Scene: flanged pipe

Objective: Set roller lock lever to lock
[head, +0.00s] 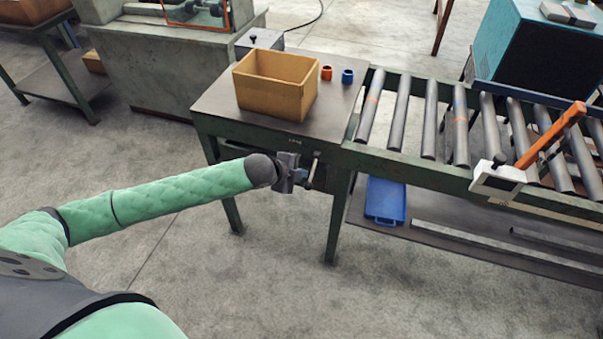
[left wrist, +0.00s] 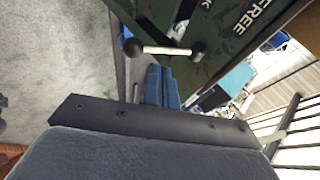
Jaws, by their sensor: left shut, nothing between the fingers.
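The roller lock lever shows in the left wrist view as a pale metal rod (left wrist: 167,50) with a dark ball knob at its left end and a dark round hub at its right end. It is mounted on the green frame, near white letters reading FREE. In the head view the lever (head: 315,163) is small, at the front of the table frame. My left gripper (head: 303,178) is shut and empty beside it. Its blue fingers (left wrist: 160,87) appear close below the rod in the wrist view; I cannot tell whether they touch. My right gripper is out of view.
A cardboard box (head: 275,85), an orange ring (head: 327,73) and a blue ring (head: 347,76) stand on the table. The roller conveyor (head: 430,118) extends right, with an orange arm (head: 550,135) across it. A blue tray (head: 385,200) lies on the lower shelf. The front floor is clear.

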